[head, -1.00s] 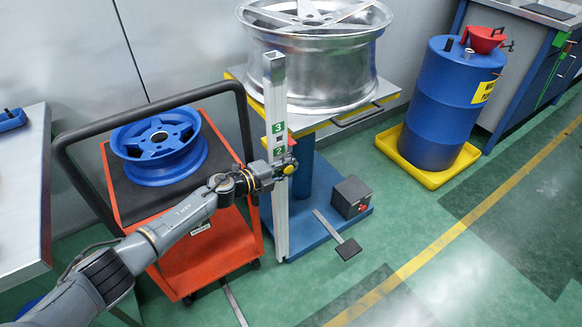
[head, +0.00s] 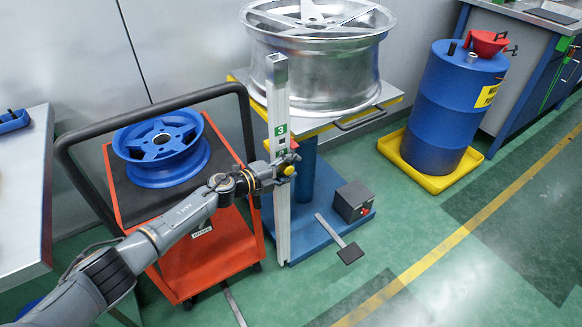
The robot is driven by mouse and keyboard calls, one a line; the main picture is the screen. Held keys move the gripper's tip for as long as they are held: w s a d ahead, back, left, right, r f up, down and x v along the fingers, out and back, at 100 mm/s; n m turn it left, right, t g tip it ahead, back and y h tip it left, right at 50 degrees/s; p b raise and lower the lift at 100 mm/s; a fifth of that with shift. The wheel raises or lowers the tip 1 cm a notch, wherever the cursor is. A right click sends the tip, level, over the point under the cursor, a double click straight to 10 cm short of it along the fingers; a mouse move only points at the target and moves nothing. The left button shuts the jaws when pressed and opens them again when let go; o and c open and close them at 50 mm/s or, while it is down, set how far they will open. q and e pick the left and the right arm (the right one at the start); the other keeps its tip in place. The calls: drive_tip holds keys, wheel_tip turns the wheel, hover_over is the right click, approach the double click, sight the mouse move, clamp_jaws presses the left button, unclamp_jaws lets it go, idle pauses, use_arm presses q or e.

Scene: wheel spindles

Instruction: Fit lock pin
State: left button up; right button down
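A pale upright post (head: 279,95) with green number labels stands at the near side of the wheel lift. The label 3 is clear, and the label below it is mostly covered by my gripper. My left gripper (head: 287,164) is at the post, just below label 3. The pin's shaft and the hole behind are hidden. My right gripper is not in view.
A silver wheel (head: 320,75) rests on the lift table above a blue base (head: 310,228) with a pedal (head: 350,253). An orange cart (head: 205,255) carries a blue wheel (head: 160,150). A blue drum (head: 450,105) stands in a yellow tray (head: 437,183). Floor at front right is clear.

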use_arm(q)
drive_tip(key=shift+a, duration=0.1)
drive_tip(key=shift+s+a, duration=0.15)
drive_tip(key=shift+a, duration=0.05)
drive_tip(key=v, duration=1.1)
drive_tip(key=shift+s, duration=0.15)
drive_tip(key=shift+a+r, duration=0.1)
